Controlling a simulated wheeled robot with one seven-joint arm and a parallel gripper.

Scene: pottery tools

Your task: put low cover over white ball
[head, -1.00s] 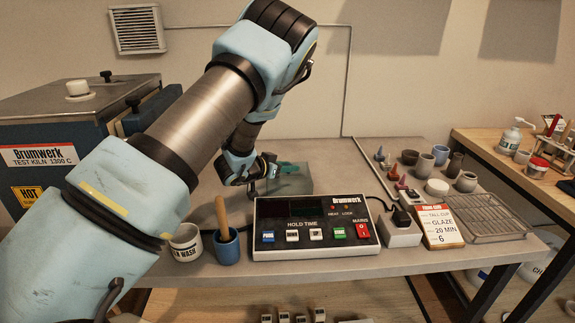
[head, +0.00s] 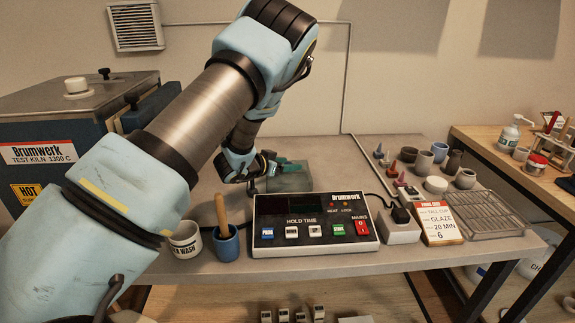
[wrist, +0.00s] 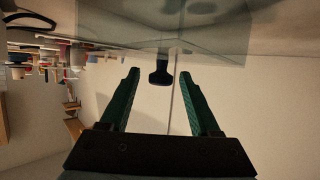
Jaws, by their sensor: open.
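A clear, box-shaped cover (head: 290,183) stands on the grey table behind the control box, partly hidden by my arm and the box. In the wrist view the clear cover (wrist: 115,22) shows at the top, with its dark knob (wrist: 160,72) pointing toward me. My gripper (head: 290,166) is at the cover in the head view. In the wrist view my gripper (wrist: 161,74) is open, its green fingers on either side of the knob with gaps visible. I cannot make out the white ball in any view.
The control box (head: 315,222) stands in front of the cover. A wash cup (head: 186,240) and a blue cup with a wooden handle (head: 227,245) stand to its left. Small pots and cones, a card (head: 438,222) and a wire rack (head: 490,215) are at the right. The kiln (head: 60,110) is at left.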

